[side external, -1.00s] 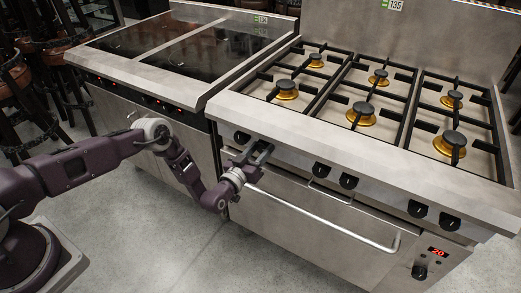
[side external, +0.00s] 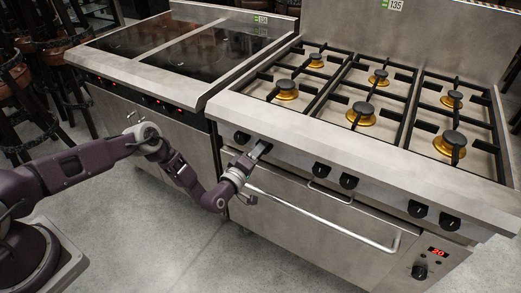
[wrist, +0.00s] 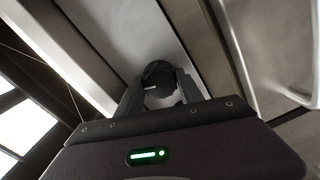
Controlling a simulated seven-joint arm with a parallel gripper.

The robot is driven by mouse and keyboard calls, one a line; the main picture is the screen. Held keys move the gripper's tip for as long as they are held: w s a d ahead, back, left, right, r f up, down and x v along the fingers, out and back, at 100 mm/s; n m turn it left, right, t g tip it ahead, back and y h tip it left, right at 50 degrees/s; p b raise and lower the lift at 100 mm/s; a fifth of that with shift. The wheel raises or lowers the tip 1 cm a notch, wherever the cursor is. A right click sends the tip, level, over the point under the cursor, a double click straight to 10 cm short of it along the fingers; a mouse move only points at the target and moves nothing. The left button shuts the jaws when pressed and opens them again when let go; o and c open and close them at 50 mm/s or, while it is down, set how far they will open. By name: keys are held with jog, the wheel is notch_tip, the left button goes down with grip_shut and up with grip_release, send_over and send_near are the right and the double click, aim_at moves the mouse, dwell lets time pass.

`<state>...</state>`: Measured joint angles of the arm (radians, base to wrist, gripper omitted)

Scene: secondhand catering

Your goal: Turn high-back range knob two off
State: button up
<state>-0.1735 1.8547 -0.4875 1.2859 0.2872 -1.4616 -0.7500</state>
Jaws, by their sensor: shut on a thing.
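The high-back range (side external: 290,125) has a row of black knobs along its front panel. My gripper (side external: 261,149) is at the second knob from the left. In the wrist view this black round knob (wrist: 159,76) sits between the two fingers of my gripper (wrist: 160,88), and they are shut on it. A short white mark shows on the knob's face. In the side view my fingers hide most of this knob. The first knob (side external: 242,138) is just to the left of my gripper.
The third knob (side external: 320,170) and several more stand to the right. The oven door handle (side external: 325,222) runs below the panel. A glass-top range (side external: 165,50) adjoins on the left. The floor in front (side external: 180,240) is clear.

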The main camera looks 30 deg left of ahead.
jog(key=shift+n, duration=2)
jog(key=o, duration=1.4)
jog(key=s, duration=0.7)
